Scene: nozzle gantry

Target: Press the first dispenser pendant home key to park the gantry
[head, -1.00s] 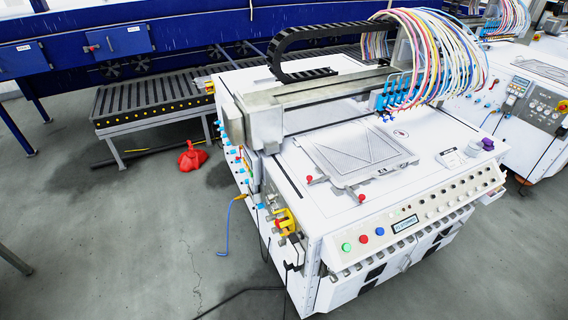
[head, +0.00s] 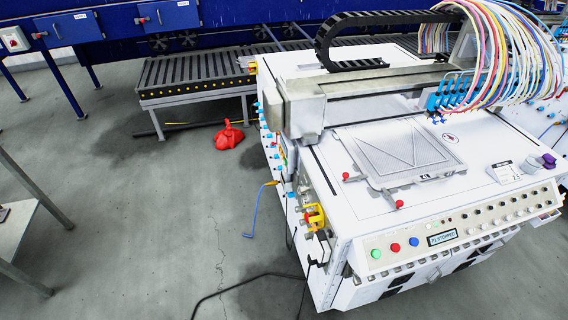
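The nearest white dispenser machine (head: 330,225) fills the right half of the head view. Its grey gantry (head: 360,95) spans the top, with the hose-fed nozzle head (head: 445,92) toward the right end. The sloped front panel (head: 470,222) carries green, red and blue buttons at its left, a small lit display (head: 442,237) and rows of knobs. A small white device (head: 503,172) lies on the top at right; I cannot tell if it is the pendant. No home key can be made out. My gripper is not in view.
A roller conveyor (head: 200,75) stands behind, below a blue frame (head: 150,50). A red heap (head: 229,136) lies on the floor. A grey table (head: 15,225) stands at far left; the floor between is open.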

